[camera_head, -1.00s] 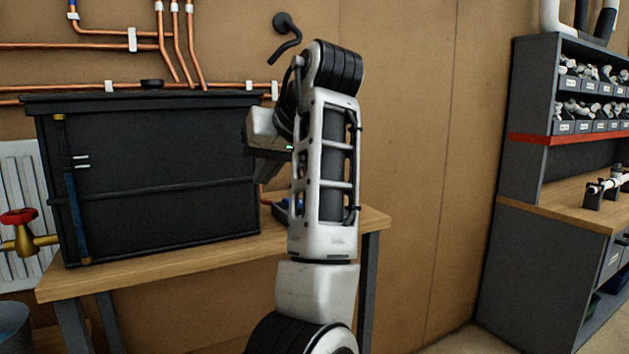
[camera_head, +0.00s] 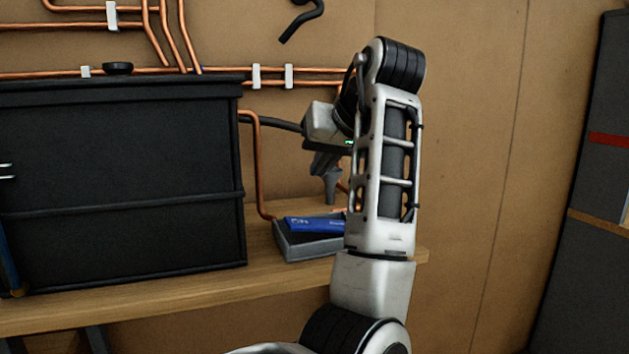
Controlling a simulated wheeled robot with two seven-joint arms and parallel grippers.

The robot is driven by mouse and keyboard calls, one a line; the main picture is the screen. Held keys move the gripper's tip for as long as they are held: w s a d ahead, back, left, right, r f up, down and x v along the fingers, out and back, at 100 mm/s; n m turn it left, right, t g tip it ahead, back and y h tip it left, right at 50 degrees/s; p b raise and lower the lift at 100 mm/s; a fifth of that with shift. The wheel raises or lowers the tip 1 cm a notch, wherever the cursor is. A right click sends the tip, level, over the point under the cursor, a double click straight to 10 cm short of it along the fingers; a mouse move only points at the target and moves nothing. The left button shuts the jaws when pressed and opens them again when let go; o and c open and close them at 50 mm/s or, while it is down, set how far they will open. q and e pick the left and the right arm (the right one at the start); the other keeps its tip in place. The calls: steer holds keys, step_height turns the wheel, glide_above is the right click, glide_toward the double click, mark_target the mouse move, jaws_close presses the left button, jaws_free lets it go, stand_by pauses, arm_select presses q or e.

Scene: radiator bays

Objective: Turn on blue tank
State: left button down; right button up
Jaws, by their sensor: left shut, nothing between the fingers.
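A large black tank (camera_head: 120,150) with a dark lid stands on a wooden bench, cut off by the left edge of the view. A blue upright strip (camera_head: 8,250) shows on its front at the far left. I see no tank with a blue body. My left gripper (camera_head: 329,196) points down to the right of the tank, clear of it, above a grey tray. Its fingers are shut and empty, though small and dim in this view. My left arm hides part of the tray and the wall behind. My right gripper is not in view.
The grey tray (camera_head: 298,252) on the bench (camera_head: 130,305) holds a blue item (camera_head: 308,224). A black hook-shaped fitting (camera_head: 301,20) sticks out above. A dark cabinet (camera_head: 580,200) stands far right.

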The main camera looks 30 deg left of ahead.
arm_select(q)
steer(key=p, duration=0.1)
glide_above(293, 219)
steer(key=d, duration=0.3)
steer(key=f, duration=0.6)
steer(key=shift+s, duration=0.4)
steer(key=f, duration=0.2)
steer(key=shift+s+a+f+p, duration=0.15)
steer(key=shift+s+f+p, duration=0.05)
steer(key=shift+f+p, duration=0.1)
steer(key=shift+s+f, duration=0.1)
steer(key=shift+f, duration=0.6)
steer(key=shift+a, duration=0.1)
